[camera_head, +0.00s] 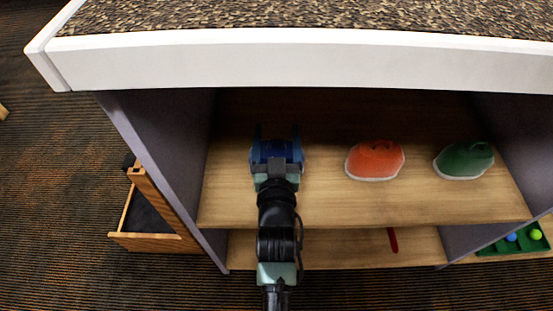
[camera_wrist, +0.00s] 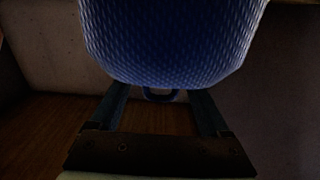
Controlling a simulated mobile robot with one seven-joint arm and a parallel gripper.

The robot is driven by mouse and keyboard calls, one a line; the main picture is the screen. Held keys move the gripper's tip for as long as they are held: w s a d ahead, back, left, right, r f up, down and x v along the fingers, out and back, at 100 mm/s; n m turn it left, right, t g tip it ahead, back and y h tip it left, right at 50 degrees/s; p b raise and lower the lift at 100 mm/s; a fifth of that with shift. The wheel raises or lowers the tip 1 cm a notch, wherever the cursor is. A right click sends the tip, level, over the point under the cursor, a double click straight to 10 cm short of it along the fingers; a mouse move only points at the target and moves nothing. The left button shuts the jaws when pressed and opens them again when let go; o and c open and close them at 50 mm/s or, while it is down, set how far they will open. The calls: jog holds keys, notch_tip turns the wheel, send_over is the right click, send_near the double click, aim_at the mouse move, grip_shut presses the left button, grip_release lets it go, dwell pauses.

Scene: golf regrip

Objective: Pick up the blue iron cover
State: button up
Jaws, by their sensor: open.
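The blue iron cover (camera_wrist: 165,40) fills the top middle of the wrist view, with a woven surface and a small dark loop at its lower edge. In the head view it shows as a patch of blue (camera_head: 268,152) on the left of the upper shelf, partly hidden by my arm. My gripper (camera_head: 277,134) is at the cover. In the wrist view its two fingers stand apart, one on each side below the cover; their tips are hidden behind it. I cannot tell whether they touch it.
The wooden shelf (camera_head: 330,205) also holds an orange cover (camera_head: 375,160) and a green cover (camera_head: 463,161) to the right. A thick white counter (camera_head: 300,60) overhangs above. Dark side panels (camera_head: 165,150) bound the shelf. A red object (camera_head: 392,240) is on the lower shelf.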

jog(key=shift+w, duration=0.7)
jog(key=shift+c, duration=0.2)
jog(key=c, duration=1.1)
